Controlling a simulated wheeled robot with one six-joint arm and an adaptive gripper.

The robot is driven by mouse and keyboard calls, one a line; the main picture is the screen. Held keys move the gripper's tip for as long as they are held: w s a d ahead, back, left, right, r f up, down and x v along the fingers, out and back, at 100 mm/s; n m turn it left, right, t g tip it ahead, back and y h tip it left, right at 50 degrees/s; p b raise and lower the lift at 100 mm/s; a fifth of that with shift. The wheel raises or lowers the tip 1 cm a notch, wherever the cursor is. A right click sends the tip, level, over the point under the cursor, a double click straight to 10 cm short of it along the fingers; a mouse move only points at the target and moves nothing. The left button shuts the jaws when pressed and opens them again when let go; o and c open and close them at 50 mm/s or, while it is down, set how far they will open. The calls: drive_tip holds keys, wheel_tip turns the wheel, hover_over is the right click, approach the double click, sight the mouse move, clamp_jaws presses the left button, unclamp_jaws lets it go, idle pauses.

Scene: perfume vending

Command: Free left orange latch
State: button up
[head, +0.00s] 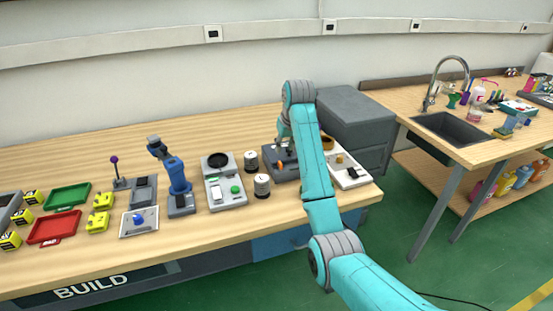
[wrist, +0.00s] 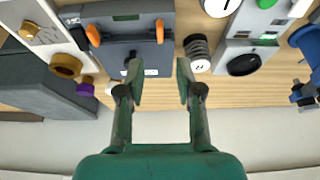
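A dark grey case (wrist: 125,52) has two orange latches on one edge. One latch (wrist: 160,30) is at the right in the wrist view and the other (wrist: 93,35) at the left; the wrist view looks turned around relative to the head view. The case (head: 278,174) also shows in the head view, partly hidden by my arm, with a small orange part (head: 281,163) visible. My gripper (wrist: 158,80) is open and empty above the case's far side, its fingers apart and clear of both latches. In the head view, the fingers are mostly hidden.
Two ribbed cylinders (head: 262,186) (head: 251,161) stand left of the case. A pale device with a green button (head: 228,193) is further left. A white panel (head: 350,174) lies to the right. A large grey box (head: 354,125) stands behind it.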

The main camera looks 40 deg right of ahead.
sight(280, 163)
drive_tip(key=x, duration=1)
drive_tip(key=shift+f, duration=0.15)
clamp_jaws()
